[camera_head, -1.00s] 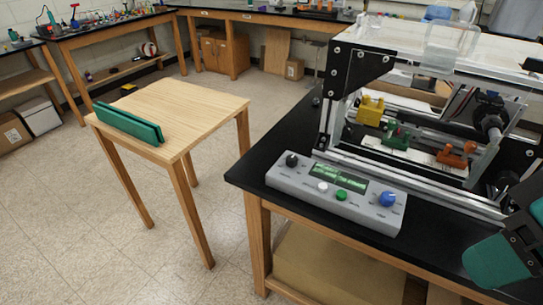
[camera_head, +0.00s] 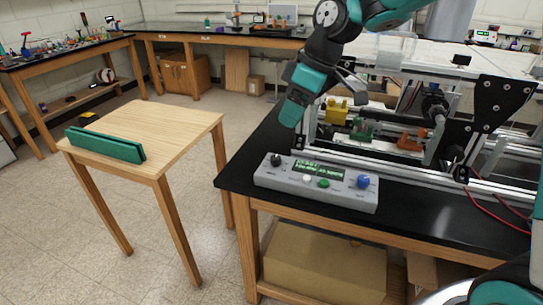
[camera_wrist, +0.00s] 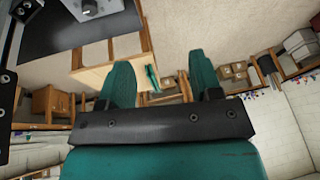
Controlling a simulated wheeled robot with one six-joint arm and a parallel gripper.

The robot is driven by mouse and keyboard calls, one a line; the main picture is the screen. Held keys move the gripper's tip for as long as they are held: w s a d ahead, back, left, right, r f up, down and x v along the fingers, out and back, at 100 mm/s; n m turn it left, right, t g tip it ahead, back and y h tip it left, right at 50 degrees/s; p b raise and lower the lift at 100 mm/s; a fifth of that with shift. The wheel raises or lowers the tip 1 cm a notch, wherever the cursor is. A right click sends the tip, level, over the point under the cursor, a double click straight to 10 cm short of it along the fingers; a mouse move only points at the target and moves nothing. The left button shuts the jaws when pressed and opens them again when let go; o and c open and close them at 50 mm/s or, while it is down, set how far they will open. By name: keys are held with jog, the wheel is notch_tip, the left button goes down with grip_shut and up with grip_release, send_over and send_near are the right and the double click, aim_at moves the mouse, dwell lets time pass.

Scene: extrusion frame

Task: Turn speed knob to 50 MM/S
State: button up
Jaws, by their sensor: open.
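The grey control box (camera_head: 318,192) lies on the black bench top. It has a black knob (camera_head: 276,160) at its left end, a lit green display (camera_head: 317,171), a white button (camera_head: 307,179), a green button (camera_head: 323,183) and a blue knob (camera_head: 363,181) at its right. Labels and display text are too small to read. My gripper (camera_head: 290,112) is above and behind the box's left part, apart from it. In the wrist view my gripper (camera_wrist: 160,60) has its teal fingers apart with nothing held. The box's corner (camera_wrist: 92,9) shows at the top edge there.
The extrusion frame (camera_head: 487,125) stands behind the box, with yellow (camera_head: 337,110), green and orange parts inside. Red cables (camera_head: 500,210) lie at right. A wooden table (camera_head: 160,133) with a green slotted holder (camera_head: 105,144) stands left. The bench front edge is clear.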

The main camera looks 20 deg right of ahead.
jog(key=w+d+f+n, duration=0.1)
jog(key=w+d+f, duration=0.1)
jog(key=w+d, duration=0.3)
jog(key=w+d+f+n, duration=0.1)
jog(key=w+d+f, duration=0.15)
jog(key=w, duration=0.35)
jog(key=p, duration=0.4)
send_near(276, 157)
jog(key=shift+t, duration=0.3)
jog(key=x, duration=0.9)
jog(key=shift+s+a+f, duration=0.15)
jog(key=shift+s, duration=0.15)
jog(key=c, duration=0.9)
